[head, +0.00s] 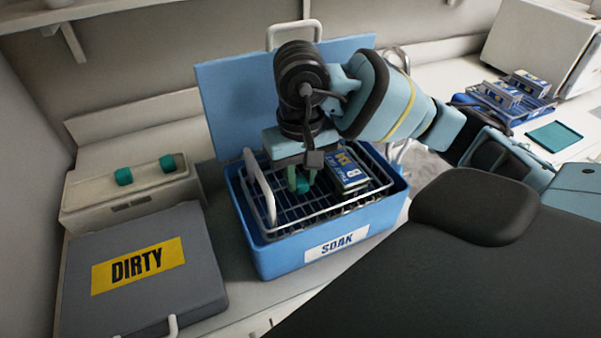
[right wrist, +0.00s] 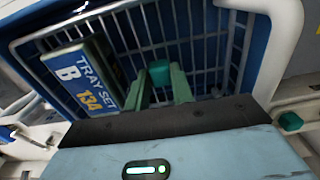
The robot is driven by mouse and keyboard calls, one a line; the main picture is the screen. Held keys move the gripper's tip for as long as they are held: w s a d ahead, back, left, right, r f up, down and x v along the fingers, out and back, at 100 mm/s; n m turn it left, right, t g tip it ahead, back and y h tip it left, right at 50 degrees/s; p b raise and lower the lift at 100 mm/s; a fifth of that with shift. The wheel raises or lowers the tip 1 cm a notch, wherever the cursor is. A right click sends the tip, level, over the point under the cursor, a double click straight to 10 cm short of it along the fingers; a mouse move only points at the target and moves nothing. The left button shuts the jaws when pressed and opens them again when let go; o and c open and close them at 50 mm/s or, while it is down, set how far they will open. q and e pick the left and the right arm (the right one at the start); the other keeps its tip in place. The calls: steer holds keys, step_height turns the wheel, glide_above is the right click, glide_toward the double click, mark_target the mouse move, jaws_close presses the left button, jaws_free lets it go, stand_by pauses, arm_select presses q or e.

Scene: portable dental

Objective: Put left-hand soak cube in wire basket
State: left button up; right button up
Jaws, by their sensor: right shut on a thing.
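My right gripper (head: 303,180) points down into the wire basket (head: 266,195) and is shut on a small teal cube (head: 303,186). In the right wrist view the cube (right wrist: 160,73) sits between the green fingertips, over the basket's wire floor (right wrist: 206,45). I cannot tell whether the cube touches the wires. The basket sits in the open blue tub (head: 270,262) labelled SOAK. My left gripper is not in view.
A box labelled TRAY SET B (head: 350,172) stands in the basket, right of my gripper. The blue lid (head: 235,100) stands upright behind. Two teal knobs or cubes (head: 123,176) (head: 167,163) are on a white unit at left, behind the grey DIRTY case (head: 190,285).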

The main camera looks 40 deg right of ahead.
mark_target(300, 181)
steer(key=shift+f, duration=0.25)
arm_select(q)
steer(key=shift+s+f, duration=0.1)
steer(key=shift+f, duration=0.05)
arm_select(e)
steer(key=o, duration=1)
steer(key=shift+r, duration=0.1)
steer(key=shift+c, duration=0.2)
steer(key=shift+r, duration=0.1)
steer(key=shift+r, duration=0.25)
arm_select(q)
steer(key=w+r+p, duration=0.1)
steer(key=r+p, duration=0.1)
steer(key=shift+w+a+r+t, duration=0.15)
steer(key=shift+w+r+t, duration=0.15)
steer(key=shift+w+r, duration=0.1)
arm_select(e)
step_height(300, 181, up, 12)
steer(key=shift+f, duration=0.2)
